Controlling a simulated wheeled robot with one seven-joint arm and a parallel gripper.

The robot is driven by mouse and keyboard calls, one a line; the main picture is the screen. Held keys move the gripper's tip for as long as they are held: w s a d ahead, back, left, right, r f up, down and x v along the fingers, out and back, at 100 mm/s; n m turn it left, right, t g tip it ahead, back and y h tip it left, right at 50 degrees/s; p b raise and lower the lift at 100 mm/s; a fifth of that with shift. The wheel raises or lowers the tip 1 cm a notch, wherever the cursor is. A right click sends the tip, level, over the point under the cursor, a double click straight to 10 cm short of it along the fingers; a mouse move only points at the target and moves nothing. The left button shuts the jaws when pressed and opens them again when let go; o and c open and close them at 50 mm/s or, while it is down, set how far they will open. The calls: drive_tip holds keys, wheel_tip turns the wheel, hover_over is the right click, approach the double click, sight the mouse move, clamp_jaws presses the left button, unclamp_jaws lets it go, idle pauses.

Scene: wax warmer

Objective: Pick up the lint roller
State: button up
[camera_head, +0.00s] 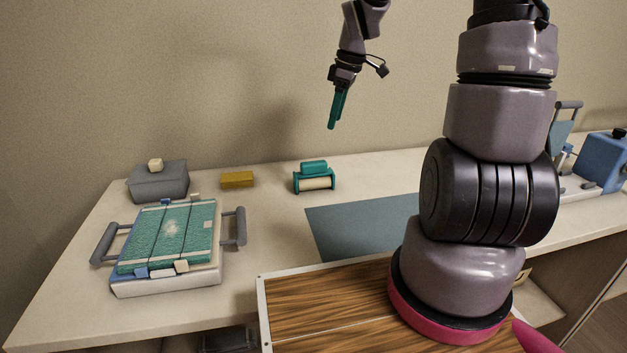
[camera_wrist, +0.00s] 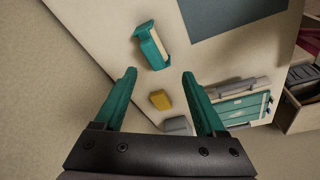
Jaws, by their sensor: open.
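The lint roller (camera_head: 315,178) has a teal frame and handle with a cream roll. My gripper (camera_head: 333,127) hangs in the air above and slightly right of the lint roller in the head view. Its two teal fingers (camera_wrist: 160,73) are apart with nothing between them, and they do not touch the roller.
A yellow block (camera_head: 237,180) lies left of the roller. A grey box (camera_head: 158,181) with a small cream cube on top stands at the back left. A teal-topped tray with grey handles (camera_head: 166,286) sits in front. A blue-grey mat (camera_head: 360,228) lies flat on the right.

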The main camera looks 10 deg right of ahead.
sight(317, 161)
drive_tip(key=w+f+n, duration=0.1)
drive_tip(key=f+n, duration=0.1)
drive_tip(key=f, duration=0.1)
drive_tip(key=w+f+n+g+y, duration=0.1)
drive_tip(key=w+f, duration=0.1)
drive_tip(key=f, duration=0.1)
drive_tip(key=w+a+f+n+y, duration=0.1)
drive_tip(key=f+n, duration=0.1)
drive_tip(key=f, duration=0.1)
drive_tip(key=shift+w+a+f+n, duration=0.1)
drive_tip(key=shift+w+f+n, duration=0.05)
drive_tip(key=shift+w+n, duration=0.2)
drive_tip(key=shift+w+a+f, duration=0.1)
drive_tip(key=shift+w+f, duration=0.05)
drive_tip(key=shift+f, duration=0.2)
drive_tip(key=x, duration=0.5)
drive_tip(key=shift+a+f, duration=0.1)
drive_tip(key=shift+a, duration=0.1)
drive_tip(key=shift+a+x, duration=0.15)
drive_tip(key=shift+x, duration=1.2)
drive_tip(key=shift+a+x, duration=0.15)
drive_tip(key=shift+x, duration=1.15)
drive_tip(key=shift+s+y, duration=0.25)
drive_tip(key=shift+y, duration=0.05)
clamp_jaws()
